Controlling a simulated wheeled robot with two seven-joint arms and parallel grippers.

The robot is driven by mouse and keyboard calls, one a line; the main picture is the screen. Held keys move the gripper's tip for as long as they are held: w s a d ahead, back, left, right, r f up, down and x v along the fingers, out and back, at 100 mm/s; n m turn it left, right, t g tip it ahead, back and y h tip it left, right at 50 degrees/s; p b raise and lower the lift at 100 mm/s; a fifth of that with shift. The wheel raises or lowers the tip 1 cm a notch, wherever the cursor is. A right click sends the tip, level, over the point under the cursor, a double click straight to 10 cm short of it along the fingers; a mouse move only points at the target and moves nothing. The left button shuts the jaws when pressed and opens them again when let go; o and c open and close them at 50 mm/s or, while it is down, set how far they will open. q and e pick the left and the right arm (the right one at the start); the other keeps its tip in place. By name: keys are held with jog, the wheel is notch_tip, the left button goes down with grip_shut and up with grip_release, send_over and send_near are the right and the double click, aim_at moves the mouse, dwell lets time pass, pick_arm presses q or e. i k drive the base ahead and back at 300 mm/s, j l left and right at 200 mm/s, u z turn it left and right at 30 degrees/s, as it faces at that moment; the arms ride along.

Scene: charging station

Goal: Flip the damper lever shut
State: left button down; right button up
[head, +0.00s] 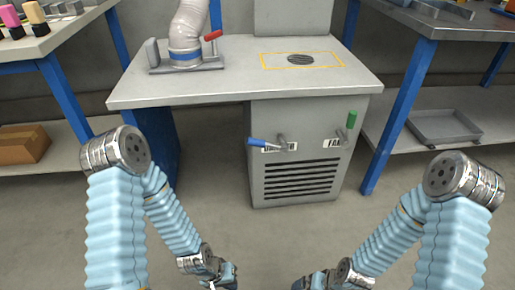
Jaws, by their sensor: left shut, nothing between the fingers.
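A blue-handled lever (258,143) sticks out to the left, nearly level, from a grey pivot on the front of the grey cabinet (257,170). It covers part of a white label that I cannot fully read; I take it for the damper lever. A green-handled lever (351,120) stands upright to its right, by a label reading "FAN". A red-handled lever (213,36) is on the duct above the bench. My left gripper (230,284) is shut and empty at the bottom edge, well short of the cabinet. My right gripper (302,284) is at the bottom edge, mostly cut off.
Vent slots are below the levers. Side tables stand left and right; a grey tray (443,127) is on the right shelf. The floor ahead is clear.

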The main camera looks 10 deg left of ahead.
aim_at(283, 147)
jog(key=i+l, duration=0.55)
jog(key=i, duration=0.2)
